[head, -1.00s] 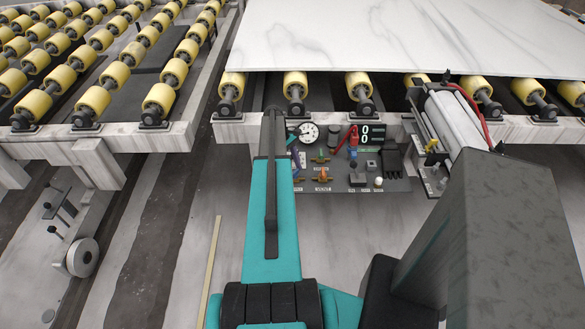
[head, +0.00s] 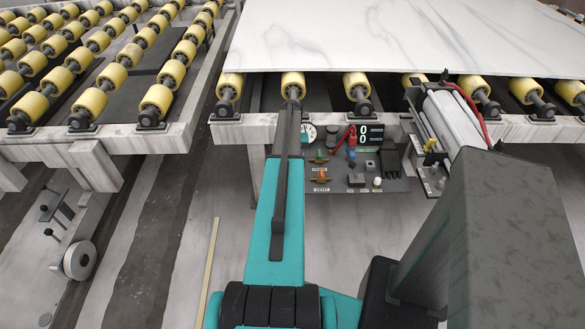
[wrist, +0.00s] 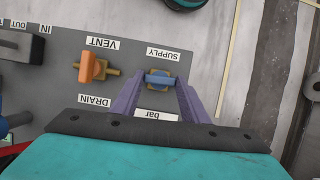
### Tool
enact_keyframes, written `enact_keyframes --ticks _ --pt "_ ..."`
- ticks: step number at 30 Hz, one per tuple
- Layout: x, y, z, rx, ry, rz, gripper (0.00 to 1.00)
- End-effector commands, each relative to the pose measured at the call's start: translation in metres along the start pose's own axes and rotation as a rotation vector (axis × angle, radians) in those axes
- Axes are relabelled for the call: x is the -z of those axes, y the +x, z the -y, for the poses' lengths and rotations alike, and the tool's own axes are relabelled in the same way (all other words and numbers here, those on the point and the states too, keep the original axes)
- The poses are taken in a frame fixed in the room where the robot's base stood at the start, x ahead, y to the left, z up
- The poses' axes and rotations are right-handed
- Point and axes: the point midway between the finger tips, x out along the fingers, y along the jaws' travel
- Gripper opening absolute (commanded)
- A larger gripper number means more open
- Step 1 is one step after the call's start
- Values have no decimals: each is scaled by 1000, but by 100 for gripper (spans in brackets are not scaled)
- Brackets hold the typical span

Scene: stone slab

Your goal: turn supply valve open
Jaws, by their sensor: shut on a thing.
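The supply valve has a blue handle (wrist: 160,80) over a brass body, beside the SUPPLY label (wrist: 163,54) in the wrist view. The handle lies crosswise in the picture, roughly in line with its body. My gripper (wrist: 161,82) has its two purple fingers on either side of the handle, shut on it. In the head view my arm hides the supply valve and the gripper.
The vent valve's orange handle (wrist: 93,67) stands close to the left of the supply valve in the wrist view. The pressure gauge (head: 308,134), red handle part (head: 346,136) and digital display (head: 370,134) sit on the panel. The stone slab (head: 400,40) lies above on yellow rollers.

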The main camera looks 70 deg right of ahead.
Motion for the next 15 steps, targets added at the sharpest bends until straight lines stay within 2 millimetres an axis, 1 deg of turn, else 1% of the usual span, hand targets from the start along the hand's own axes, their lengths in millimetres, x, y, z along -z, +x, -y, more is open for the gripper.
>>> enact_keyframes --ticks 6,15 --pt "-1 0 2 26 48 2 18" --pt "-1 1 4 30 56 4 18"
